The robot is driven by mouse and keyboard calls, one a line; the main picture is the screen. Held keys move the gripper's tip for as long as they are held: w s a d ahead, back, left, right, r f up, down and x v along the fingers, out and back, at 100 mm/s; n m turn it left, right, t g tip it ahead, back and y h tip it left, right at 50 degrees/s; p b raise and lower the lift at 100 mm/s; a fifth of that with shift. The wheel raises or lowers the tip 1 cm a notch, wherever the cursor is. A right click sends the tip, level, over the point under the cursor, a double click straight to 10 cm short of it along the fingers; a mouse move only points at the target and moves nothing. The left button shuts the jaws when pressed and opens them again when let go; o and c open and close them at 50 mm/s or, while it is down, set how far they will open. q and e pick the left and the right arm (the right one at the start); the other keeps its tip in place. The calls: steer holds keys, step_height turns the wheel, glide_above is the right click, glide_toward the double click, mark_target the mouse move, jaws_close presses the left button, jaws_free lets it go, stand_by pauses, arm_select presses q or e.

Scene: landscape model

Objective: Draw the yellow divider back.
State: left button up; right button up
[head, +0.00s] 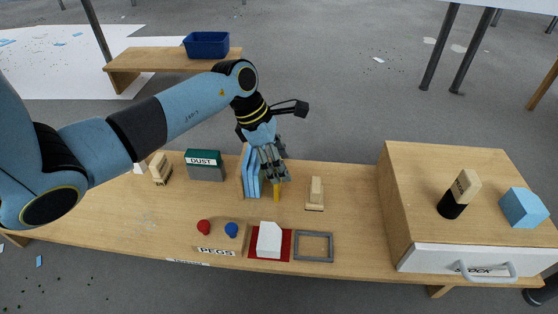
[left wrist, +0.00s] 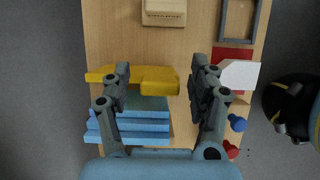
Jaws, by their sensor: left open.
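The yellow divider (head: 277,193) stands at the right end of a row of blue upright panels (head: 249,178) on the wooden bench. My left gripper (head: 272,172) is over it and hides most of it in the head view. In the left wrist view, the divider (left wrist: 158,80) lies across the gap between the open fingers of my left gripper (left wrist: 160,82). One finger overlaps its left part and the other is just past its right end. Whether either finger touches it I cannot tell. The blue panels (left wrist: 130,130) show below it. My right gripper is not in view.
A wooden block (head: 314,194) stands right of the divider. A grey frame (head: 313,233), a white block (head: 269,240) on a red square (head: 287,254), red and blue pegs (head: 231,230) lie in front. A DUST box (head: 205,173) is left; a drawer cabinet (head: 400,215) is right.

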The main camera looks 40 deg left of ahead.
arm_select(q)
steer(key=shift+a, duration=0.1)
steer(key=v, duration=1.2)
